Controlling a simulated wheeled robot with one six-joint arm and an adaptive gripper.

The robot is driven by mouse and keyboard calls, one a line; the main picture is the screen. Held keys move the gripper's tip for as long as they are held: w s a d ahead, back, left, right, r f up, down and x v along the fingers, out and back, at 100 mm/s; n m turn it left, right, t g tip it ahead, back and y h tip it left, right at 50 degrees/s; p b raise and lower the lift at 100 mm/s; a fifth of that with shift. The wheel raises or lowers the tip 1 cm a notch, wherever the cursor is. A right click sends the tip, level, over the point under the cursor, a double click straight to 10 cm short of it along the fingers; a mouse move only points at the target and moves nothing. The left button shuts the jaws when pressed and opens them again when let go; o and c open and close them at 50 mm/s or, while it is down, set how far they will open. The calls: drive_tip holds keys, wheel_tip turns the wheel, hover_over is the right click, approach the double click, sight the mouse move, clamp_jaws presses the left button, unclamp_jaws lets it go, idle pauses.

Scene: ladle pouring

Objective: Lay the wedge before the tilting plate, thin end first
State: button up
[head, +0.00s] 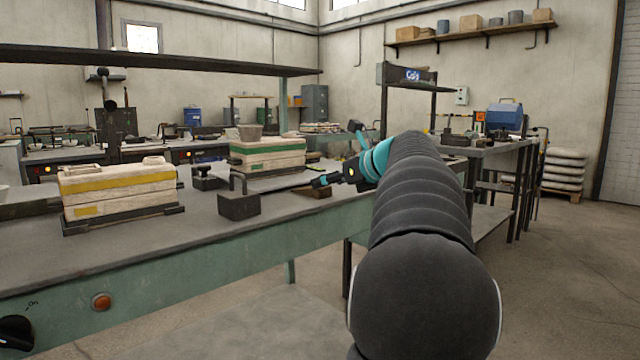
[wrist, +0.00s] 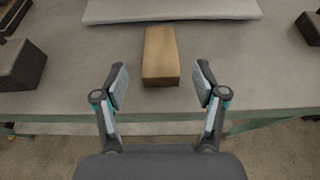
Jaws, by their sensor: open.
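The wedge (wrist: 160,55) is a brown wooden block, lying on the grey bench top in the wrist view with its long side pointing away from me. In the head view the wedge (head: 313,192) shows partly, below my gripper (head: 326,181). In the wrist view my gripper (wrist: 160,84) is open, its fingers either side of the wedge's near end with gaps on both sides, not touching it. The tilting plate (wrist: 175,10) is a pale grey slab just beyond the wedge's far end. In the head view the plate (head: 282,180) lies under a white-and-green moulding box. Which wedge end is thin is unclear.
A dark block (wrist: 20,65) stands left of the wedge, another dark block (wrist: 309,28) at the right. The bench's front edge (wrist: 60,118) runs close in front of the wedge. A yellow-striped box (head: 118,190) stands further left on the bench.

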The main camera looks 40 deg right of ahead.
drive_tip(key=v, duration=0.7)
drive_tip(key=shift+p, duration=0.4)
